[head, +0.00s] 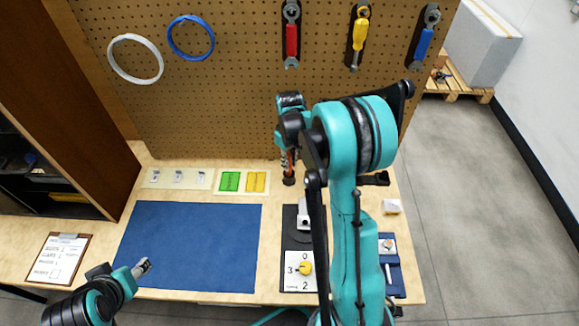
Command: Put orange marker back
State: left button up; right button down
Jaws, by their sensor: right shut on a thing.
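My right gripper (286,150) hangs in front of the lower pegboard, over the back of the bench, and is partly hidden by my own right arm. It is shut on a narrow orange thing (285,161), which looks like the orange marker; only a small part shows. A small dark cylindrical piece (289,181) is right below it, and I cannot tell whether they touch. My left gripper (142,267) is over the lower left of the blue mat (190,240), far from the orange thing; its jaws are too small to read.
The pegboard (230,100) behind holds rings and several tools. A card with green and yellow pieces (242,181) lies left of my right gripper. A dial plate with a yellow knob (306,268) is at the front. A clipboard (58,257) lies left. The blue mat is clear.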

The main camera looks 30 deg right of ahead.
jog(key=shift+f, duration=0.85)
jog(key=c, duration=1.4)
grip_release()
jog(key=shift+f, duration=0.15)
